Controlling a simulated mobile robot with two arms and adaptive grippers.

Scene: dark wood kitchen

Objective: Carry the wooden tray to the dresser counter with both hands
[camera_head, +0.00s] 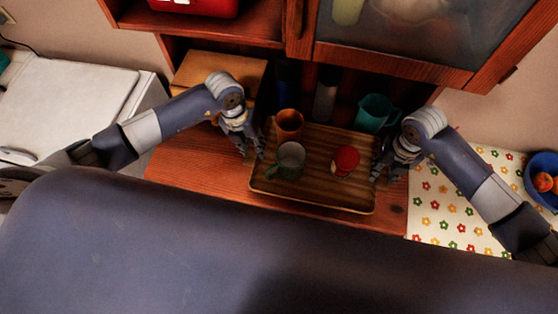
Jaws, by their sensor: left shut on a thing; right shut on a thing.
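The wooden tray (320,199) lies at or just above the dresser counter (185,165), below the cabinet; I cannot tell if it touches. On it are an orange cup (289,124), a grey-green mug (290,160) and a jar with a red lid (346,158). My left gripper (251,150) is shut on the tray's left edge. My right gripper (385,170) is shut on its right edge. The fingers partly hide both edges.
A teal pitcher (374,113) stands close behind the tray's right back corner. Dark and grey bottles (325,95) stand behind it. A wooden box (215,70) is at the back left. A flowered cloth (455,215) and blue fruit bowl (540,172) are at right.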

